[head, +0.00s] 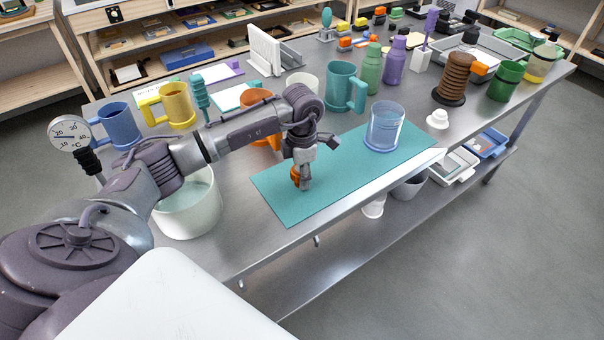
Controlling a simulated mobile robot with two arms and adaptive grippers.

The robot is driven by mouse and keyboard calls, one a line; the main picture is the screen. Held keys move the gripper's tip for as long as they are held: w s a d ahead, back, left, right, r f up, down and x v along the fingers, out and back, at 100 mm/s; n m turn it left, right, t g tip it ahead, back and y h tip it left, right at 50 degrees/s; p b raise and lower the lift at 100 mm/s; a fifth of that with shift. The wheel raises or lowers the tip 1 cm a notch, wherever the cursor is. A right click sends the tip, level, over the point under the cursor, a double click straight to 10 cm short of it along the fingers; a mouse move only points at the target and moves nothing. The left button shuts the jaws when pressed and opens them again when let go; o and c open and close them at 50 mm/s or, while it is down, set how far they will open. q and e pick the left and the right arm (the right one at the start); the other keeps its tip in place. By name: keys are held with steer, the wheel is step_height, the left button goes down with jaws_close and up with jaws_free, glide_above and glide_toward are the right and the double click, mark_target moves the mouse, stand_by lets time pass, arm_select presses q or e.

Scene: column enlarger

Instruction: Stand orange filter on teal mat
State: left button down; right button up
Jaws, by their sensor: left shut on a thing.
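The teal mat (345,172) lies flat along the front part of the steel table. My left gripper (303,182) reaches down over the mat's left part and is shut on the small orange filter (295,174). Only part of the filter shows beside the fingers. It is low over the mat; I cannot tell whether it touches it, nor how it is tilted. My right gripper is not in view.
A clear blue-tinted beaker (385,127) stands on the mat's right part. A teal mug (344,88) stands behind the mat, an orange mug (256,97) behind my arm, and a whitish tub (187,205) at left. The mat between gripper and beaker is clear.

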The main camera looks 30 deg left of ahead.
arm_select(q)
steer(key=c, duration=0.6)
jaws_free()
steer(key=shift+c, duration=0.2)
steer(key=shift+r, duration=0.15)
steer(key=shift+r+p, duration=2.5)
steer(key=shift+r, duration=1.35)
step_height(320, 180, up, 12)
